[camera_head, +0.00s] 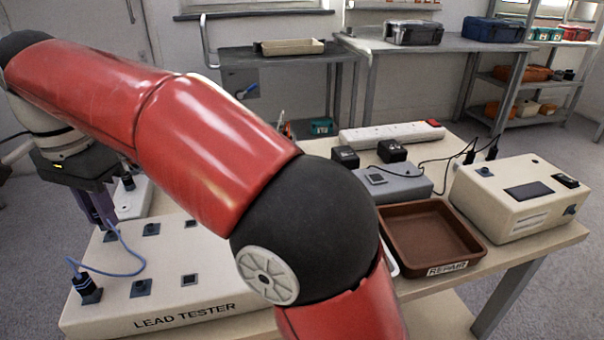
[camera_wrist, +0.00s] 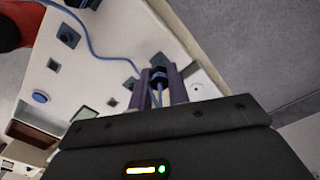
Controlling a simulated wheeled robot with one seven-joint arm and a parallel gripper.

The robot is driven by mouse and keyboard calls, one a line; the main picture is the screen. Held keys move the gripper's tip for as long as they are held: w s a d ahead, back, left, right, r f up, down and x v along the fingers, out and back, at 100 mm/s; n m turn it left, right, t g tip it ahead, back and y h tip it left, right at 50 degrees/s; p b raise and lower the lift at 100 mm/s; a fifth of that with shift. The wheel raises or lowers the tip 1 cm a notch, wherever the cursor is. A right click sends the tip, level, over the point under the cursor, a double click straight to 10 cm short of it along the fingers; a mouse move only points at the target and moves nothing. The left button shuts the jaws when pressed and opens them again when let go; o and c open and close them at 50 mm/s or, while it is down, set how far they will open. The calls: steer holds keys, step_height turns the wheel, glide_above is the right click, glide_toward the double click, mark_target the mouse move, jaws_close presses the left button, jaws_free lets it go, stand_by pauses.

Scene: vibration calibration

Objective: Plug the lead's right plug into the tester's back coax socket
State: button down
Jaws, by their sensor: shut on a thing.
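The lead tester (camera_head: 215,255) is a cream box at the lower left of the head view, with several dark sockets on top. The blue lead (camera_head: 128,272) runs from a dark plug (camera_head: 88,289) at the tester's front left corner, curving back to my gripper (camera_head: 100,215). In the wrist view my gripper (camera_wrist: 160,82) has its purple fingers shut on the lead's other plug (camera_wrist: 158,70), a small dark piece near the tester's edge. I cannot tell whether this plug is in a socket or just above one. The tester also fills much of the wrist view (camera_wrist: 95,65).
A brown repair tray (camera_head: 428,240), a grey box (camera_head: 395,188) and a cream instrument (camera_head: 515,195) stand to the right on the bench. A white power strip (camera_head: 392,135) lies behind them. My red arm crosses the head view and hides part of the bench.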

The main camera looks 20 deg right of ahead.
steer(key=shift+f+p, duration=0.65)
steer(key=shift+f, duration=0.25)
stand_by(2.5)
steer(key=m, duration=0.4)
stand_by(0.4)
steer(key=shift+m, duration=2)
steer(key=m, duration=0.4)
